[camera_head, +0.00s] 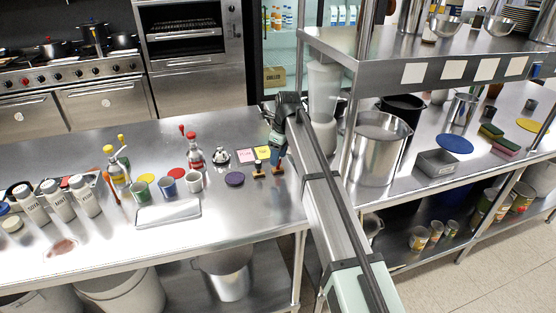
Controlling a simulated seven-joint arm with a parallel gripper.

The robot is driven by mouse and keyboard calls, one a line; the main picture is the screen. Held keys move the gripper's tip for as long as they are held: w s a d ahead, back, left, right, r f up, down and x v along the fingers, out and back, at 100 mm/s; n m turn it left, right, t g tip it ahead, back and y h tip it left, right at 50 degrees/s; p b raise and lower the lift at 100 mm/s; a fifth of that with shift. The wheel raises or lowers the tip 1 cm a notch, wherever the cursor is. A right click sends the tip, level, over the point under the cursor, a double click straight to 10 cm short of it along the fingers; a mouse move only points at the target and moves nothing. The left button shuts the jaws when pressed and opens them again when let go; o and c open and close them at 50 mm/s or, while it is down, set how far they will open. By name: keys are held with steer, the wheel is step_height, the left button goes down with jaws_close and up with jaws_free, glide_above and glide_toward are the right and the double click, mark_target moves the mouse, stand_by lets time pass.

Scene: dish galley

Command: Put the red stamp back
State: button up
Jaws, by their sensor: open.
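Two small stamp-like pieces with orange-brown and dark parts stand on the steel counter (225,215), a left one (257,169) and a right one (277,168).
A shelf post and a large steel pot (379,150) stand to the right.

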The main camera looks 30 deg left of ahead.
step_height(320, 180, up, 10)
steer(key=d, duration=0.1)
steer(key=shift+d+f, duration=0.2)
